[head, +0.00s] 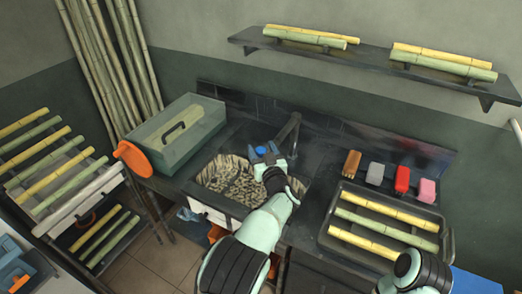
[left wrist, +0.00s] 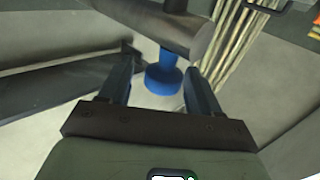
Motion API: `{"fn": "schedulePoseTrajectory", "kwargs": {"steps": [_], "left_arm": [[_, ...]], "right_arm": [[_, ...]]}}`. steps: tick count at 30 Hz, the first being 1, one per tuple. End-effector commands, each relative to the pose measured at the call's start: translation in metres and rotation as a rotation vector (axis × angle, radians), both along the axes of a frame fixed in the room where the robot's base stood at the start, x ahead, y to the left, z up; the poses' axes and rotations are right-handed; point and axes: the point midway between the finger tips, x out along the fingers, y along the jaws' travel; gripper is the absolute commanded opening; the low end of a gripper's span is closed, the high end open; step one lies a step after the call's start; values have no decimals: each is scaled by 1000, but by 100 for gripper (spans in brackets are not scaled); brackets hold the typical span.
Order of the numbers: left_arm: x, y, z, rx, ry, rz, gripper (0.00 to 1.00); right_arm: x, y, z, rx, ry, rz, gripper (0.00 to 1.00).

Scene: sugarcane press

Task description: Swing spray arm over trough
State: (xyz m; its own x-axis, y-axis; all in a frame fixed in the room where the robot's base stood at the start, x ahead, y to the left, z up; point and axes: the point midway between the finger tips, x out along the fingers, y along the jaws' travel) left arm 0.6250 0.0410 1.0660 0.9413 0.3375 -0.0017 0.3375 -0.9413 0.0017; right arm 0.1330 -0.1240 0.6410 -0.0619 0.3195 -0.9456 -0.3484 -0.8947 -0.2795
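The spray arm (head: 290,130) is a dark tube that stands at the back of the sink area. A blue nozzle piece (head: 261,150) shows beside my left gripper (head: 264,157). In the left wrist view a grey cylinder carries the blue nozzle piece (left wrist: 163,80), which lies between the two spread fingers of my left gripper (left wrist: 158,78), with gaps on both sides. The trough (head: 232,182) is a basin with a mottled pattern, below and left of the gripper; my arm hides its right part. My right gripper is out of view.
At right are a tray (head: 335,212) of cane pieces and several small coloured blocks (head: 402,179). A wall shelf (head: 370,65) holds more cane.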

Motion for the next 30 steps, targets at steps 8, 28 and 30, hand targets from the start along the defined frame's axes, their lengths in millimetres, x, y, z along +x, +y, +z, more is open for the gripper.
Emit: {"fn": "schedulePoseTrajectory", "kwargs": {"steps": [8, 28, 30], "left_arm": [[-2, 0, 0, 0, -1, 2, 62], [-114, -41, -1, 0, 1, 0, 62], [-120, -43, -1, 0, 1, -1, 62]], "right_arm": [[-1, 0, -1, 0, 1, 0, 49], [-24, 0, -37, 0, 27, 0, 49], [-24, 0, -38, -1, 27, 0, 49]]}}
